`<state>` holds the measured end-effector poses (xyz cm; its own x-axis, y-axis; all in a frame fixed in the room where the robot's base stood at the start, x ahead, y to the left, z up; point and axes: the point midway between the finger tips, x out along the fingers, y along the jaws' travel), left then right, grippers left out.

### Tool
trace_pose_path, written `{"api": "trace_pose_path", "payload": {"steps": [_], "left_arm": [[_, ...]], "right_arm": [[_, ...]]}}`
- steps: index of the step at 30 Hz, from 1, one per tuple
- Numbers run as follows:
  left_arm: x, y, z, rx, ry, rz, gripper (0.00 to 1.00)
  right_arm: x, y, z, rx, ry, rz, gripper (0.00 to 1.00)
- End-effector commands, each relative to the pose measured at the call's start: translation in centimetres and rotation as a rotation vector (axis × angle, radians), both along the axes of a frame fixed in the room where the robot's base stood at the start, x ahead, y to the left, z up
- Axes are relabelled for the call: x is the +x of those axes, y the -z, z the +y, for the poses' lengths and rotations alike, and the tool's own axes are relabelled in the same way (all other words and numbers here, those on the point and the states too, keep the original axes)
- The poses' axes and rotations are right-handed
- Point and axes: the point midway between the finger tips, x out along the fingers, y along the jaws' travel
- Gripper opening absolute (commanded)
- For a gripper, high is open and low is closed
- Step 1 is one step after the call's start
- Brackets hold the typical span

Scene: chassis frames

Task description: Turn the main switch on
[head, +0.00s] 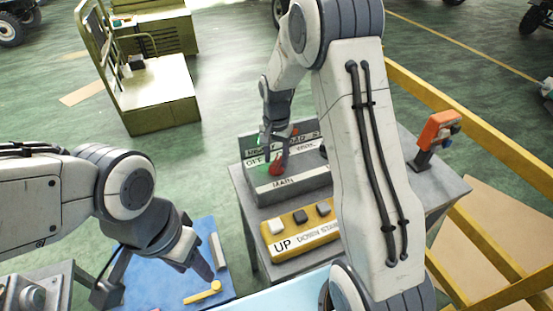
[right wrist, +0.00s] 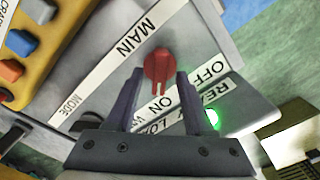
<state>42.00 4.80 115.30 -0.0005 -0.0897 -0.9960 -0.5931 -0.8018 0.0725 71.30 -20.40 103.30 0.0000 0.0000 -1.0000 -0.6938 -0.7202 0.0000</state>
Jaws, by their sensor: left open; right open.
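The grey main switch box (head: 290,180) stands on a grey table in the head view. Its red knob (right wrist: 158,68) shows in the right wrist view beside the MAIN label, with OFF and ON labels near it. The knob's narrow end points toward the ON label. My right gripper (right wrist: 159,75) is open, one finger on each side of the knob, with visible gaps; it also shows over the box in the head view (head: 277,140). A green lamp (right wrist: 212,117) glows on the panel. My left gripper (head: 205,268) is open and empty, low at the left over a blue surface.
A yellow control box (head: 300,235) marked UP and DOWN stands in front of the switch box. An orange-headed device (head: 438,130) is at the table's right. A yellow-handled tool (head: 203,293) lies on the blue mat (head: 165,270). Yellow rails (head: 480,130) run at the right.

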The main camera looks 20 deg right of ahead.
Motion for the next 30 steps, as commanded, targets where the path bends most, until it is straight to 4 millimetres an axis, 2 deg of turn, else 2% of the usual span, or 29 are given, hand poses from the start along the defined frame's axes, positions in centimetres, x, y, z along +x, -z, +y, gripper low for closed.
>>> {"api": "trace_pose_path", "payload": {"steps": [9,15,20,30], "left_arm": [[0.0,1.5,0.0,0.0,0.001,0.0,0.5],[0.0,1.8,0.0,0.0,0.001,0.0,0.5],[0.0,1.9,0.0,0.0,0.001,0.0,0.5],[0.0,1.8,0.0,0.0,0.001,0.0,0.5]], "right_arm": [[0.2,-6.0,0.0,-0.001,0.001,-0.008,0.53],[0.1,-8.8,0.0,-0.001,0.001,-0.004,0.53],[0.0,-9.6,0.0,-0.001,0.001,-0.002,0.53],[0.0,-9.6,0.0,0.0,0.001,-0.001,0.53]]}}
